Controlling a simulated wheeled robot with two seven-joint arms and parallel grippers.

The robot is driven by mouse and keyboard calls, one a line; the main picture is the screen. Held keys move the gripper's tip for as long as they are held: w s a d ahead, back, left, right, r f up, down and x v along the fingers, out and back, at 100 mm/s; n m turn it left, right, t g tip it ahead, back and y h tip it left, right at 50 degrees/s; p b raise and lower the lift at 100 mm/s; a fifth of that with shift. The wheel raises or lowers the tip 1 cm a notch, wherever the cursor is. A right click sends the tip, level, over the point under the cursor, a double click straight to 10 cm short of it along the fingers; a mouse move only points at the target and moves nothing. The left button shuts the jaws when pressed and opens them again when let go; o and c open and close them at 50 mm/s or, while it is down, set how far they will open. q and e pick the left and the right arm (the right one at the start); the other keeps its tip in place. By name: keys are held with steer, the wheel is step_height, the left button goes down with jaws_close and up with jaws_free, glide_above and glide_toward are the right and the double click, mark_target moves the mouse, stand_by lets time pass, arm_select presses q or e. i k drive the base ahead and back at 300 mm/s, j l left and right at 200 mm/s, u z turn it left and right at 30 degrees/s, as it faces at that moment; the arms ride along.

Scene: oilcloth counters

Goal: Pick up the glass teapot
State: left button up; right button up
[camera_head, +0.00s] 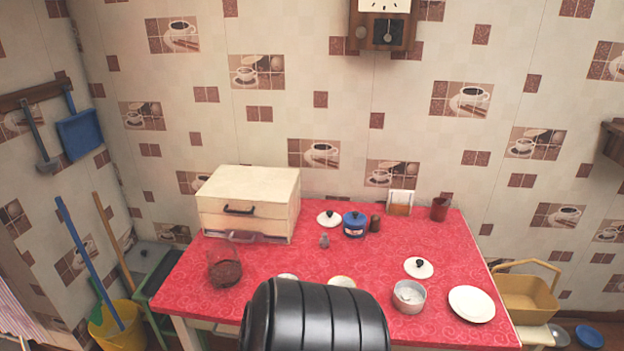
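A clear glass vessel with dark reddish-brown contents, which looks like the glass teapot (225,268), stands at the left end of the red-covered table (300,262). It is in front of the wooden bread box. Its outline is faint, and I cannot make out its handle or spout clearly. Neither of my grippers is in view. A black ribbed part of my own body covers the front middle of the table.
A bread box (248,190) stands behind the glass vessel. A blue lidded pot (355,224), a white lid (329,219), a small grey item (324,241), a metal pot (409,296) and a white plate (471,304) are also on the table. A yellow bucket (118,328) stands left.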

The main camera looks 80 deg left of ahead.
mark_target(228, 274)
steer(key=u, duration=2.7)
